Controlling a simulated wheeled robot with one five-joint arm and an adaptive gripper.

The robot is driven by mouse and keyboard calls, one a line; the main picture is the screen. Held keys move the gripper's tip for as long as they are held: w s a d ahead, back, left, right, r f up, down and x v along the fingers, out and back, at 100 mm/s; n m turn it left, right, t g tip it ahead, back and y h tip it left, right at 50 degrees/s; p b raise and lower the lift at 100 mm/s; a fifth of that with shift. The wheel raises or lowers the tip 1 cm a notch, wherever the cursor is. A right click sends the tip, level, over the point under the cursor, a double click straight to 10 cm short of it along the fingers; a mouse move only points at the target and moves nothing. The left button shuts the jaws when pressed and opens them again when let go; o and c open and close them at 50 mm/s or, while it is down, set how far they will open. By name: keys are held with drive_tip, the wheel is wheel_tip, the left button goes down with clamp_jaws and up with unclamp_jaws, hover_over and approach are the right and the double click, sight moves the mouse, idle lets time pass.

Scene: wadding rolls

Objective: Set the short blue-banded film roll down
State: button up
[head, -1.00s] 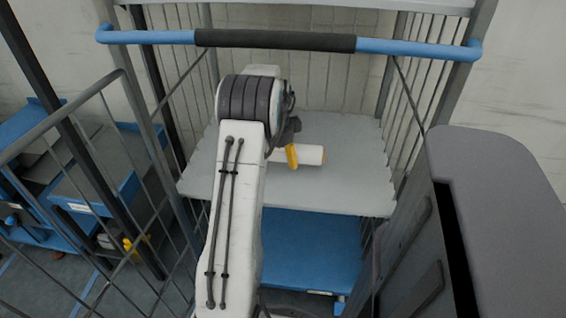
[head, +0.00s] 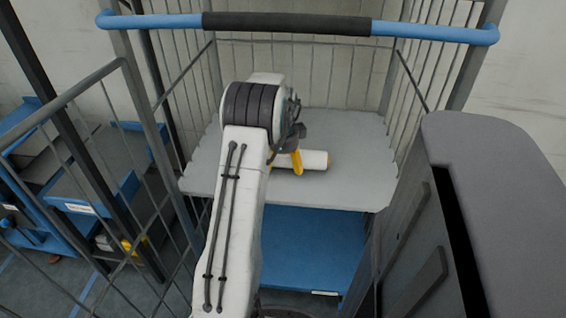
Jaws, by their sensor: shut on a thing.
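The film roll (head: 315,160) is a short white cylinder with a brownish end. It lies on its side, at or just above the grey shelf (head: 350,190) of a wire-sided trolley. No blue band shows on the part in view. My gripper (head: 296,163) has a yellow finger across the roll and is shut on it. The roll's left part is partly hidden by my gripper and arm. Whether the roll touches the shelf cannot be told.
A blue handlebar with a black grip (head: 285,24) crosses above the shelf. Wire side walls flank it, and a blue lower deck (head: 310,245) is below. A grey panel (head: 500,180) stands at right. Blue carts (head: 95,200) stand at left. The shelf around the roll is clear.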

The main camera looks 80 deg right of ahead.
sight(284, 156)
drive_tip(key=o, duration=1.2)
drive_tip(key=shift+c, duration=0.2)
drive_tip(key=shift+r, duration=0.1)
drive_tip(key=r+p, duration=0.1)
drive_tip(key=r, duration=0.1)
drive_tip(key=r+p, duration=0.1)
drive_tip(key=r, duration=0.2)
drive_tip(key=a+r+p, duration=0.1)
drive_tip(key=r, duration=0.1)
drive_tip(key=shift+r, duration=0.15)
drive_tip(key=shift+a, duration=0.1)
drive_tip(key=shift+s, duration=0.1)
